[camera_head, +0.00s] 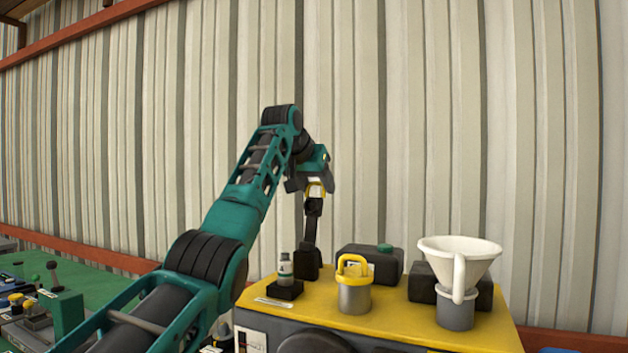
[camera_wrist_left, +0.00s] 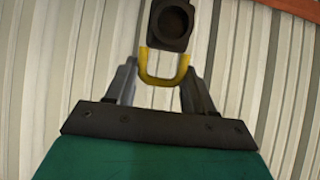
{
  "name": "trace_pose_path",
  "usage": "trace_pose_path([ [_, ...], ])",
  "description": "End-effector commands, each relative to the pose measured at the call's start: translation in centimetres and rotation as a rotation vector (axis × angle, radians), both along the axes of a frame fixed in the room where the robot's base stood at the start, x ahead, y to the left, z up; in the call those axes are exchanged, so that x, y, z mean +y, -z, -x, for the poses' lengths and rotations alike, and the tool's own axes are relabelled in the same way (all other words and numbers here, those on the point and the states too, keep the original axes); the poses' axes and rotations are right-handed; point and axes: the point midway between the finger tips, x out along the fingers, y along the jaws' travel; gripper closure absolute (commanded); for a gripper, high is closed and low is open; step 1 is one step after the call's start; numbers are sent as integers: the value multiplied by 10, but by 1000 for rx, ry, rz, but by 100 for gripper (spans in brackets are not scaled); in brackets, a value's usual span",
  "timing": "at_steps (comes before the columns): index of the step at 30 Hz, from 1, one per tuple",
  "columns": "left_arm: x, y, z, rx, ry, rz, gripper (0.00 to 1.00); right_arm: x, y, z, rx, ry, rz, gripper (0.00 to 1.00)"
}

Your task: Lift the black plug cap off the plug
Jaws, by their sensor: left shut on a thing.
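The black plug cap (camera_head: 314,206) hangs high above the yellow table top, clear of the plug, with a yellow loop handle (camera_wrist_left: 163,80) on it. My left gripper (camera_head: 313,186) is shut on this yellow handle. In the left wrist view, the fingers stand on both sides of the loop, and the cap (camera_wrist_left: 170,22) shows a dark round opening. A dark lead (camera_head: 310,232) runs down from the cap to a black block on the table. The plug (camera_head: 285,268), grey and white, stands upright and bare in a black base. My right gripper is not in view.
A white funnel (camera_head: 458,262) sits on a grey holder at right. The corrugated wall (camera_head: 420,130) is behind.

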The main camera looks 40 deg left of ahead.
Motion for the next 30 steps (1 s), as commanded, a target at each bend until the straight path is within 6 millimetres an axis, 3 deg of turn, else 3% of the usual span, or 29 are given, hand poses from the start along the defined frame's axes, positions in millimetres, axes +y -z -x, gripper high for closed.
trace_pose_path([
  [1,1,-7,0,-17,-3,-5,100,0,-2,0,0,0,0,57],
  [14,0,-5,0,-8,-3,-4,100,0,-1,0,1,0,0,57],
  [15,0,-5,0,-7,-3,-4,46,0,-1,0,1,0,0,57],
  [17,0,-4,0,-6,-3,-4,42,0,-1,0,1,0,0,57],
  [25,-1,-2,1,0,-2,-2,42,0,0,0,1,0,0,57],
  [30,-4,-12,14,-3,-1,-3,42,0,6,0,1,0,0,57],
])
